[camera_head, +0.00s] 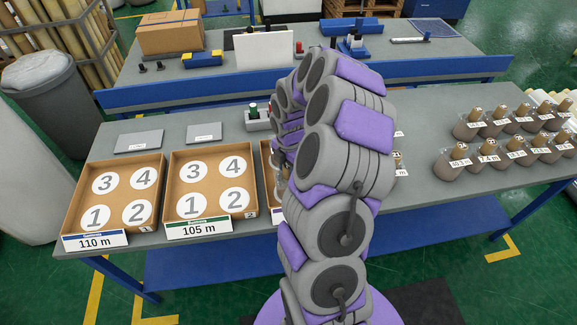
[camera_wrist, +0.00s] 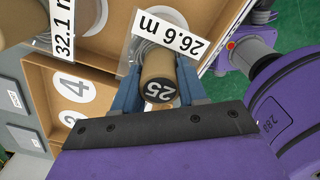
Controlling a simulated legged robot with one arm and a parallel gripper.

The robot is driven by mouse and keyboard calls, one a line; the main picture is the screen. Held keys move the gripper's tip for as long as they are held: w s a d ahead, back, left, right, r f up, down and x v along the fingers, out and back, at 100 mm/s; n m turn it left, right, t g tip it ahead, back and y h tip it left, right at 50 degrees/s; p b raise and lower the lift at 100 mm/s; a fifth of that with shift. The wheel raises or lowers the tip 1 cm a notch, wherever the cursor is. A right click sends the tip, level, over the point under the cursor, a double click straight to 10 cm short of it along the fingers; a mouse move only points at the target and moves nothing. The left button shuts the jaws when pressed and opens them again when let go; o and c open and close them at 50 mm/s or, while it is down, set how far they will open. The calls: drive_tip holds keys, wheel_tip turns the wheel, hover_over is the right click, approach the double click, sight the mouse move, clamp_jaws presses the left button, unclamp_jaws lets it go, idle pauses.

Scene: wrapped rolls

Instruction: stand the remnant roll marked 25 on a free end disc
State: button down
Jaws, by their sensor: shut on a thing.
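The remnant roll marked 25 (camera_wrist: 158,66) shows in the wrist view, with a brown core, a dark end cap and a 26.6 m label. My gripper (camera_wrist: 157,84) is shut on its core, one blue finger on each side. The roll's wrapped body is above a brown tray; whether it touches the tray floor I cannot tell. In the head view, the 110 m tray (camera_head: 70,213) and the 105 m tray (camera_head: 175,210) each show white discs numbered 1 to 4, all bare. A third tray (camera_head: 268,183) is mostly hidden behind my arm, as is my gripper.
Another roll (camera_wrist: 22,14), labelled 32.1 m, stands close to the held one in the wrist view. Several wrapped rolls (camera_head: 472,126) stand at the table's right. Grey plates (camera_head: 139,141) lie behind the trays. The grey table (camera_head: 420,185) is clear at front right.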

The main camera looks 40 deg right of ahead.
drive_tip(key=c, duration=0.5)
unclamp_jaws()
drive_tip(key=shift+c, duration=0.2)
wheel_tip(320, 180, up, 17)
drive_tip(key=p, duration=0.3)
drive_tip(key=shift+r, duration=0.1)
drive_tip(key=s+a+r+m, duration=0.4)
drive_tip(key=s+a, duration=0.1)
drive_tip(key=a, duration=0.5)
drive_tip(key=s+a+r+m, duration=0.3)
drive_tip(key=s+a, duration=0.1)
drive_tip(key=a, duration=0.6)
drive_tip(key=s+a+m+g, duration=0.1)
drive_tip(key=s+a+m, duration=0.2)
drive_tip(key=s, duration=0.6)
drive_tip(key=s+a+f+m, duration=0.1)
drive_tip(key=s+a+m, duration=0.2)
drive_tip(key=s+m, duration=0.5)
drive_tip(key=shift+s+a+f+g, duration=0.2)
drive_tip(key=shift+s+a+g, duration=0.2)
